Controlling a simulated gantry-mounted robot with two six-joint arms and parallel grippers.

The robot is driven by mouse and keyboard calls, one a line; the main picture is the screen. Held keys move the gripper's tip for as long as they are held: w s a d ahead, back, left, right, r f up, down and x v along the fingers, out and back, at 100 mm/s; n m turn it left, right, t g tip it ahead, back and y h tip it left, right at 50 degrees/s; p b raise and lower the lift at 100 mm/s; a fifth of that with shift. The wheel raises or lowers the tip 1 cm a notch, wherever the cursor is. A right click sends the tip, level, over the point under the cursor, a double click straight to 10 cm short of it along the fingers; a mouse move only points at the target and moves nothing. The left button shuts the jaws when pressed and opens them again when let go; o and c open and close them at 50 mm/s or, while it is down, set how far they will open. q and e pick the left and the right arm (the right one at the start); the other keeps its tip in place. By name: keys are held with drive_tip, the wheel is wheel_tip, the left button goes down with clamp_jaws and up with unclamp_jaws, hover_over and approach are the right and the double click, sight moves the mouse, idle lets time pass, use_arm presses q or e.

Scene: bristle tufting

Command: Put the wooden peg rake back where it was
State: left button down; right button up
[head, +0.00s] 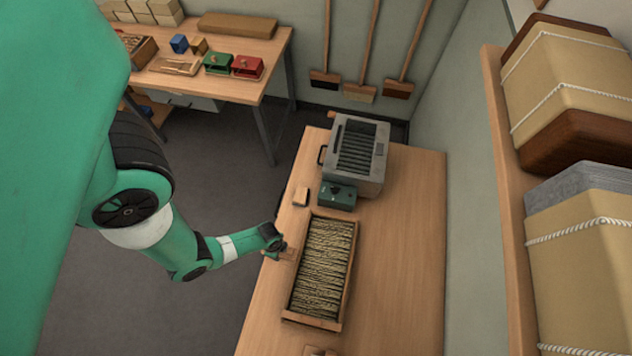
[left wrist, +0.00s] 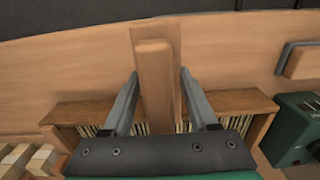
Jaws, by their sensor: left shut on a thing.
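The wooden peg rake (left wrist: 155,85) shows in the left wrist view as a pale wooden bar between my left gripper's fingers (left wrist: 158,78). In the head view my left gripper (head: 284,252) is at the left long side of the bristle tray, and only a small wooden part of the rake (head: 291,255) shows there. The gripper is shut on the rake. The rake's pegs are hidden. The long wooden tray (head: 312,321) full of pale bristle strands lies on the bench. My right gripper is not in view.
A green box (head: 338,196) and a grey slotted machine (head: 357,155) stand beyond the tray on the bench (head: 405,250). The bench's right side is clear. A shelf (head: 505,200) with wrapped bundles runs along the right.

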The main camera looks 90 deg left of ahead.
use_arm(q)
wheel_tip(320, 180, down, 2)
drive_tip(key=shift+s+d+f+b, duration=0.1)
drive_tip(key=shift+f+b, duration=0.1)
drive_tip(key=shift+b, duration=0.2)
drive_tip(key=shift+d+r, duration=0.1)
drive_tip(key=shift+d, duration=0.05)
drive_tip(key=shift+r, duration=0.15)
drive_tip(key=shift+c, duration=0.9)
unclamp_jaws()
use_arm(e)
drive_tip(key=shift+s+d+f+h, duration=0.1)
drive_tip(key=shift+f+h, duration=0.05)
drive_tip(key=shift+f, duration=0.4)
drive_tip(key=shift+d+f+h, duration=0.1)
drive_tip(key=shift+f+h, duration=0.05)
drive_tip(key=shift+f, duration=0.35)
